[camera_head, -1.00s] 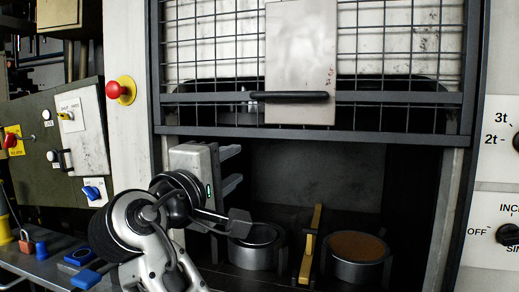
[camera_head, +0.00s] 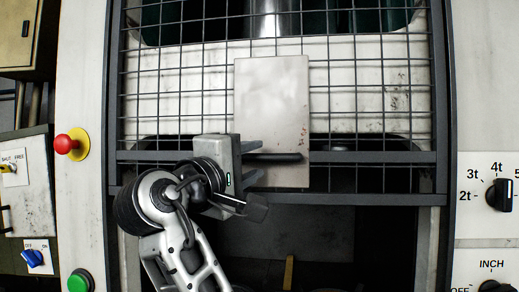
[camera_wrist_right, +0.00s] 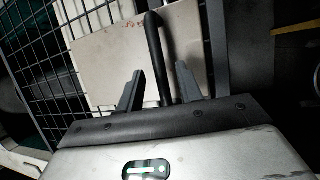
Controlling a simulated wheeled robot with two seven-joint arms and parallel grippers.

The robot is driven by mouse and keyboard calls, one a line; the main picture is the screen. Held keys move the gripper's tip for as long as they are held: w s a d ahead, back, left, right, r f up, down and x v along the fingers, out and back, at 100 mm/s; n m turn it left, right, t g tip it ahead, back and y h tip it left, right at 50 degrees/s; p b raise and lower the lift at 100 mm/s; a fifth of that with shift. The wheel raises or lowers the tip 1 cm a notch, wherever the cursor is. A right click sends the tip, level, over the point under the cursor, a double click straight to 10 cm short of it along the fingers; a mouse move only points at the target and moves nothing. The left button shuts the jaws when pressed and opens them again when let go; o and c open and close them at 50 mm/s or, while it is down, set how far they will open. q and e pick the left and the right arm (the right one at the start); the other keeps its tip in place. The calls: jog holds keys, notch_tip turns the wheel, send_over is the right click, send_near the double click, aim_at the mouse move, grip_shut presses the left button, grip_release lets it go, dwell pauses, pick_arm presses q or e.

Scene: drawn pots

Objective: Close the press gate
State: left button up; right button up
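The press gate (camera_head: 170,156) is a dark-framed wire mesh with a grey metal plate (camera_head: 275,95) and a black horizontal handle (camera_head: 280,157) near its lower edge. Its bottom bar hangs above a dark opening. My right gripper (camera_head: 251,162) is open at the left end of the handle, fingers pointing right, one above and one below it. In the wrist view the handle (camera_wrist_right: 154,50) lies between the two spread fingers (camera_wrist_right: 158,85). Whether they touch it I cannot tell. My left gripper is out of view.
A red button (camera_head: 66,144) and a green button (camera_head: 80,281) are on the left post. A dial panel (camera_head: 486,210) stands on the right. A yellow bar (camera_head: 289,272) shows inside the dark opening below the gate.

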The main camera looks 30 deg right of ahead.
aim_at(257, 159)
jog(key=shift+x, duration=1.2)
jog(key=shift+w+d, duration=0.2)
jog(key=shift+d, duration=0.1)
jog(key=shift+c, duration=0.4)
